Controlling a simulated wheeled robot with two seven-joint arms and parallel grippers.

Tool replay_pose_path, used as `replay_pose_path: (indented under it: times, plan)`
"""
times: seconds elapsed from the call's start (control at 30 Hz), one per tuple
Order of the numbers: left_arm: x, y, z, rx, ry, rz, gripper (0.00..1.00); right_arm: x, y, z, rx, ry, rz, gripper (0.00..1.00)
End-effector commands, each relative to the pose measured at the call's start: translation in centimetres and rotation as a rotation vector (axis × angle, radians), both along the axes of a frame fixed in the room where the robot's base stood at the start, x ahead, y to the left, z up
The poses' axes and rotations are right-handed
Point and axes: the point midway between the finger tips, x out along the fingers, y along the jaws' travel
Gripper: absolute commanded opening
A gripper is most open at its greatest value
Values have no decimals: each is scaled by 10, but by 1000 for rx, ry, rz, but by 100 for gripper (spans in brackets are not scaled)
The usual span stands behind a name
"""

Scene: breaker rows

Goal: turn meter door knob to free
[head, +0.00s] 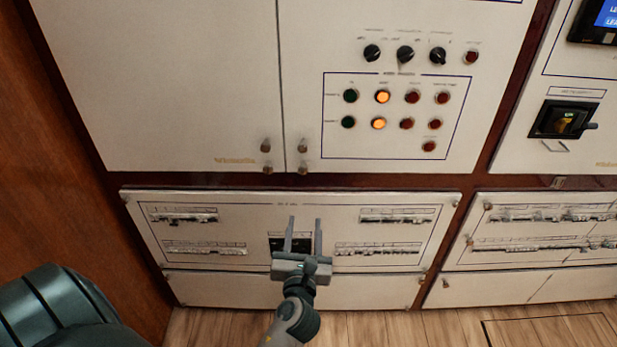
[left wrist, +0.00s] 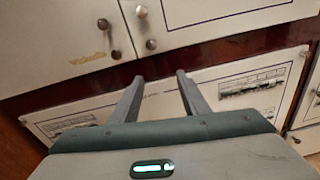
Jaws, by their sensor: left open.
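Small round metal knobs sit at the lower inner corners of two white upper doors: a left pair (head: 266,146) and a right pair (head: 302,146). They also show in the left wrist view (left wrist: 141,12). I cannot tell which knob is the meter door's, nor read its setting. My left gripper (head: 304,221) is open and empty, its fingers pointing up in front of the lower breaker panel (head: 185,233), below the knobs and apart from them. The left wrist view shows both fingers (left wrist: 159,77) spread, with the knobs beyond the tips. My right gripper is not in view.
The right upper door carries black rotary switches (head: 405,54) and lit orange buttons (head: 382,97). A dark rectangular window (head: 277,243) is partly behind my left gripper. A wooden wall (head: 60,170) stands at left.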

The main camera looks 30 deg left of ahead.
Motion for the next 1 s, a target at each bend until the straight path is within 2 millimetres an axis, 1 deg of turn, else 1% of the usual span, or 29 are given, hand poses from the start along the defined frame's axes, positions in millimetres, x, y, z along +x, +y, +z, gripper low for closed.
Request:
replay_pose_path:
  times: [0.03,0.1,0.2,0.53,0.67,0.87,1.0]
  plan:
    - [-1,4,16,49,3,13,42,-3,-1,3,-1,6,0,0]
    - [-3,7,27,101,10,25,42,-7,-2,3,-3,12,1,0]
    - [-4,9,33,135,16,35,42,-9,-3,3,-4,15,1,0]
    - [-4,9,32,134,16,34,42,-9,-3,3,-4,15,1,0]
    - [0,11,33,134,16,33,42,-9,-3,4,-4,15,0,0]
    - [15,20,34,135,15,32,42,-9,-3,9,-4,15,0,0]
    - [32,31,34,134,16,34,42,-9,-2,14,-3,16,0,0]
